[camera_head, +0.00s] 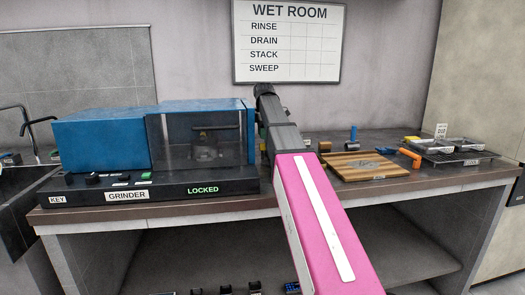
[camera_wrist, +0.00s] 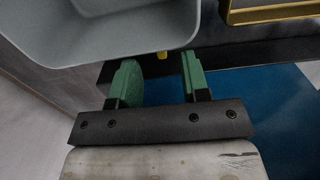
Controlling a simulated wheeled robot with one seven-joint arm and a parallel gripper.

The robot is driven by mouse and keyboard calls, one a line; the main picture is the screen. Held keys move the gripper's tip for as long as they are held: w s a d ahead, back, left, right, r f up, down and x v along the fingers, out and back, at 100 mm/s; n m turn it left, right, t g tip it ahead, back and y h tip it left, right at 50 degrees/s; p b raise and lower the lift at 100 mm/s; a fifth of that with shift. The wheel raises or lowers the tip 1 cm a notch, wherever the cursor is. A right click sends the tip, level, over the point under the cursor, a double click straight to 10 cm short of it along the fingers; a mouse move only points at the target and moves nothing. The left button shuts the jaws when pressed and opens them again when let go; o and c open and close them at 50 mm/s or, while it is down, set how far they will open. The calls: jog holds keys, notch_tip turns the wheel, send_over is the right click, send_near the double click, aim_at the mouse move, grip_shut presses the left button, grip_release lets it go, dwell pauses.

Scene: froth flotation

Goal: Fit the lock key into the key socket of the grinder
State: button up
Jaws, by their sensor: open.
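The grinder (camera_head: 110,140) is a blue housing with a dark window on a black base, at the left of the bench in the head view. Its base carries a KEY label (camera_head: 57,200) at the left end and a green LOCKED sign (camera_head: 202,189). I cannot make out the key socket opening near that label. My gripper (camera_wrist: 157,66) shows in the wrist view with two green fingers apart and nothing held. A small yellow piece (camera_wrist: 162,56) shows beyond the gap between them. I cannot tell whether it is the lock key. The head view hides my gripper behind my arm.
The wrist view shows a grey bin (camera_wrist: 140,30) close ahead and a yellow-edged tray (camera_wrist: 275,13). On the bench's right are a wooden board (camera_head: 350,174), an orange piece (camera_head: 409,157), a blue cylinder (camera_head: 353,132) and a black rack (camera_head: 465,158).

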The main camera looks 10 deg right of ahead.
aim_at(263, 151)
jog(key=shift+f, duration=2.4)
grip_shut()
jog(key=shift+r, duration=0.15)
